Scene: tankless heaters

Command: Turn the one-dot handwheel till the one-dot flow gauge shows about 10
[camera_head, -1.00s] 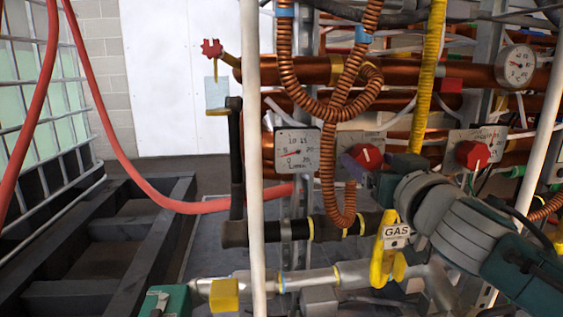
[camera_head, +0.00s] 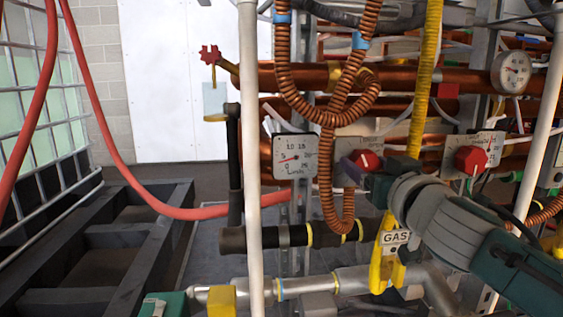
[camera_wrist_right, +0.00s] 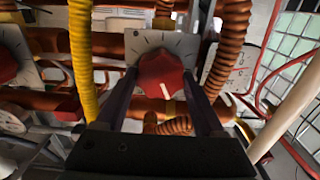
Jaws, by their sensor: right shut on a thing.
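The flow gauge (camera_head: 292,157) is a white square dial marked in litres per minute, left of the centre in the head view. Its short red needle points left, near the 5. The red handwheel (camera_head: 368,160) sits on a pale plate (camera_head: 345,175) to the right of the gauge. My right gripper (camera_wrist_right: 165,88) is shut on this handwheel, with one dark finger on each side of it in the wrist view. In the head view my right gripper (camera_head: 377,170) partly covers the wheel and plate. The dot marks are too small to make out. My left gripper is out of view.
A second red handwheel (camera_head: 471,159) is on a plate to the right. Corrugated copper hoses (camera_head: 327,180), a yellow hose (camera_head: 425,90) and a white upright pipe (camera_head: 250,150) surround the work area. A yellow GAS valve handle (camera_head: 385,265) hangs below my right wrist.

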